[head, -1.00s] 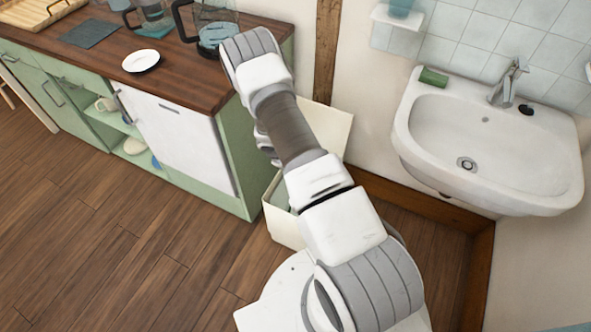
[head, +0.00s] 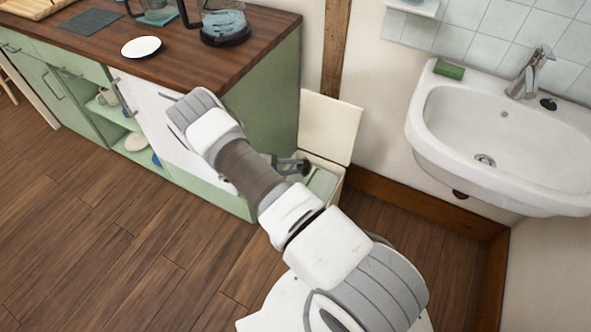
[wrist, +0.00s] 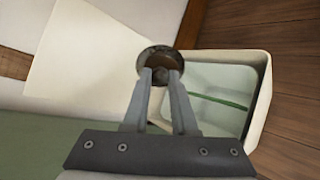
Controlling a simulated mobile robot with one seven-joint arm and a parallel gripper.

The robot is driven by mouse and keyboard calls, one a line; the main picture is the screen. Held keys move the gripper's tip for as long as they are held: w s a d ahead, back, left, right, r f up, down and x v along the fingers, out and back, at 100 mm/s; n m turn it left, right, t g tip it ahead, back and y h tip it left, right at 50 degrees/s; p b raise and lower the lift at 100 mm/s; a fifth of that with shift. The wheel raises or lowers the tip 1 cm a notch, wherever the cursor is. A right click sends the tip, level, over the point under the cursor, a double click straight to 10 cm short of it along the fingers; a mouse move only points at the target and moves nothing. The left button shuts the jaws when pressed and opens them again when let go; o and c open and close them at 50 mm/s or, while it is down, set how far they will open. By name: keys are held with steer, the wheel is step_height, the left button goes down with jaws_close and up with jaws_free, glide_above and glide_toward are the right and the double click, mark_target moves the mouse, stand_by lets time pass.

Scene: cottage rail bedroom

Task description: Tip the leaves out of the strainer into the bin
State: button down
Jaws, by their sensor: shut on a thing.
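The cream bin (head: 339,178) stands open between the cabinet end and the wall, its lid (head: 330,128) raised at the back. The bin's rim (wrist: 264,92) and the lid (wrist: 95,65) also show in the wrist view. My gripper (head: 298,166) is at the bin's left side, partly behind my arm. In the wrist view my gripper (wrist: 160,76) is shut on the small round metal strainer (wrist: 145,57). Brown leaves (wrist: 160,63) show in its bowl. In the head view the strainer (head: 305,169) is a small dark shape near the bin opening; its exact tilt is unclear.
The green cabinet (head: 265,105) with a wooden counter (head: 185,62) is close on the left. A glass jug (head: 226,25) and a white saucer (head: 141,47) stand on it. A washbasin (head: 495,140) projects from the wall at right. The floor (head: 110,240) at left is clear.

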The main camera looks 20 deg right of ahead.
steer(key=h+b, duration=0.1)
steer(key=b, duration=0.1)
steer(key=f+h+b, duration=0.1)
steer(key=h+b, duration=0.1)
steer(key=shift+a+b, duration=0.15)
steer(key=shift+b, duration=0.2)
steer(key=h+b, duration=0.2)
steer(key=b, duration=0.2)
steer(key=f+h+b, duration=0.1)
steer(key=h+b, duration=0.1)
steer(key=b, duration=0.3)
steer(key=shift+f+n, duration=0.15)
steer(key=shift+n, duration=0.25)
steer(key=shift+h+b, duration=0.65)
steer(key=shift+h, duration=0.65)
